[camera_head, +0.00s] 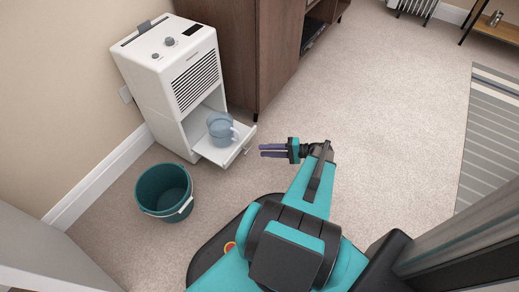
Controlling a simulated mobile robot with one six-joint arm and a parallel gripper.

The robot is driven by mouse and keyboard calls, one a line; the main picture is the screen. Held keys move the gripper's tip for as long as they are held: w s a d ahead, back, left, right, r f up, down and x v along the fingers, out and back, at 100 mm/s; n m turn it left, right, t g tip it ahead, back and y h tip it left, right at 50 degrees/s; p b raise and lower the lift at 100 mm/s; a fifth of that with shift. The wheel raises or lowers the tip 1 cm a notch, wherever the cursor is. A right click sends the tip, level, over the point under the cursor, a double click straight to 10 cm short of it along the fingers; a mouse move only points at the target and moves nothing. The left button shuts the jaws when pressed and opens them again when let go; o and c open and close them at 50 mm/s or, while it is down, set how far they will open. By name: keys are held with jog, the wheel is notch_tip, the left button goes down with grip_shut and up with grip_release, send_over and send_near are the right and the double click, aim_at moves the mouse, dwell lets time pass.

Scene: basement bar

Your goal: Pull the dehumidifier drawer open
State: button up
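The white dehumidifier (165,85) stands against the wall at the upper left. Its drawer (222,154) is pulled out at the bottom front, with a handle (246,149) on the drawer front. A translucent blue jug (221,131) sits in the drawer. My gripper (262,150) is just right of the drawer front, pointing left at it. Its two dark fingers are apart and empty, with a small gap between fingertips and drawer front.
A teal bucket (160,211) with a white handle grip stands on the carpet in front of the dehumidifier. A brown cabinet (236,40) stands to its right. The carpet (390,120) is clear right of my gripper, up to a striped rug (492,135).

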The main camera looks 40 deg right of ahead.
jog(key=p+v, duration=0.1)
jog(key=v, duration=0.6)
jog(key=shift+p, duration=0.4)
jog(key=shift+w, duration=0.1)
